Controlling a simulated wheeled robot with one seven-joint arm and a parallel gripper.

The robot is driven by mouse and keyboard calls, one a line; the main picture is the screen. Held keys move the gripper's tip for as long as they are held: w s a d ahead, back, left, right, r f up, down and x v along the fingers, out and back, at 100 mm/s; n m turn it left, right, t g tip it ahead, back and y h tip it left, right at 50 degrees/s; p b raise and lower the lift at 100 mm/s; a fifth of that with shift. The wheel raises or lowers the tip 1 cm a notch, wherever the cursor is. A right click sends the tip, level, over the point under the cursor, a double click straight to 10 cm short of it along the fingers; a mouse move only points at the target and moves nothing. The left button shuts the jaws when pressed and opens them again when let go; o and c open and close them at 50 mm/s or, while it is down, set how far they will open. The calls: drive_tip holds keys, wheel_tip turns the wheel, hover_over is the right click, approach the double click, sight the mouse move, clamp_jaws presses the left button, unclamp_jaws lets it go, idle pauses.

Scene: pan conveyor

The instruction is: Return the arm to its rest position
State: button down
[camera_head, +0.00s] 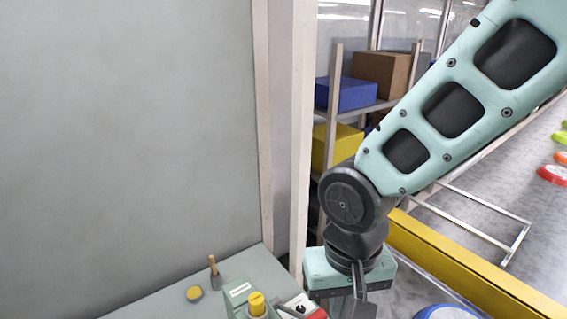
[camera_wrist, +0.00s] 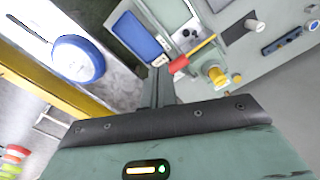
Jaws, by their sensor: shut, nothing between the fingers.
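My arm reaches in from the upper right in the head view and bends down at a dark wrist joint. My gripper (camera_head: 352,308) points downward beside the right end of a grey-green bench, its lower end cut off by the frame edge. In the wrist view my gripper (camera_wrist: 161,86) has its fingers together, with nothing seen between them. The fingers are close in the picture to a red-and-yellow part (camera_wrist: 190,58) on the bench equipment; I cannot tell whether they touch it.
The bench (camera_head: 150,300) bears a yellow knob (camera_head: 257,303), a wooden-handled tool (camera_head: 214,268) and a yellow cap (camera_head: 194,293). A white post (camera_head: 302,130) stands beside my wrist. A yellow rail (camera_head: 440,262) and a blue round object (camera_wrist: 77,60) lie near. Shelves with boxes (camera_head: 346,94) stand behind.

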drive_tip(key=s+d+f+n+b, duration=0.5)
drive_tip(key=s+f+n+b, duration=0.1)
drive_tip(key=b, duration=0.5)
drive_tip(key=shift+s+d+f+n, duration=0.15)
drive_tip(key=shift+s+f+n, duration=0.15)
drive_tip(key=shift+s+f, duration=0.25)
